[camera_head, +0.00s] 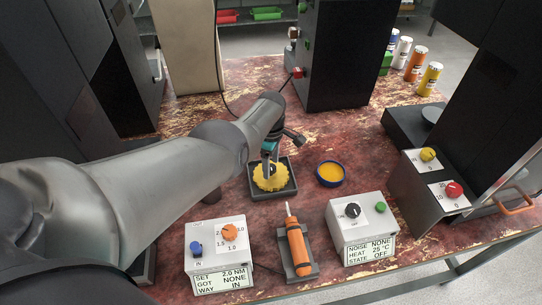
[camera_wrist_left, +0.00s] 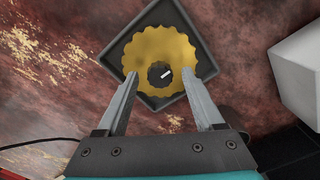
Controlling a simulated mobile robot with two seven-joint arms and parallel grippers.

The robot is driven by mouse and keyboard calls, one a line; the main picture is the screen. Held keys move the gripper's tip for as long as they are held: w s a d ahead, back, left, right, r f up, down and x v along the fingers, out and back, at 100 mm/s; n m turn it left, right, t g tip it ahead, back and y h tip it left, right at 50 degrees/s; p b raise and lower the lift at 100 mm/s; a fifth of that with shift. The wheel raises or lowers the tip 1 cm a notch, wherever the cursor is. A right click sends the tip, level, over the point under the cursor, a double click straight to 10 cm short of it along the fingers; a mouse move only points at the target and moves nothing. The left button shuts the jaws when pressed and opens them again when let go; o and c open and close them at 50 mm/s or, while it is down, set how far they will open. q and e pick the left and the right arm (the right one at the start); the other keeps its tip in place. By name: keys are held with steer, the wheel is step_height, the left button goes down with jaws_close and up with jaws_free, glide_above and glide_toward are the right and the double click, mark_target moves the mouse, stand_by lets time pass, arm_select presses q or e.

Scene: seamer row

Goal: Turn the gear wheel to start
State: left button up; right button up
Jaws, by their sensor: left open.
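The gear wheel (camera_head: 270,178) is a yellow toothed disc on a dark square base (camera_head: 286,190) in the middle of the table. In the left wrist view the gear wheel (camera_wrist_left: 143,58) fills the upper middle, with a dark hub and a white mark on it. My left gripper (camera_head: 268,160) comes down over the gear wheel from above. In the left wrist view its two fingers (camera_wrist_left: 164,78) are apart, one toward each side of the wheel. I cannot tell whether they touch it. My right gripper is in neither view.
A control box (camera_head: 220,255) with orange and blue knobs, an orange screwdriver (camera_head: 297,245) in a holder and a second box (camera_head: 361,228) stand at the front. A blue-rimmed yellow dish (camera_head: 330,173) is right of the wheel. A dark machine (camera_head: 345,55) stands behind.

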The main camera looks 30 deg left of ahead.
mark_target(271, 167)
arm_select(q)
steer(key=shift+r+p, duration=0.55)
steer(key=shift+r, duration=0.15)
step_height(271, 167, up, 14)
steer(key=p, duration=0.8)
steer(key=shift+f, duration=0.15)
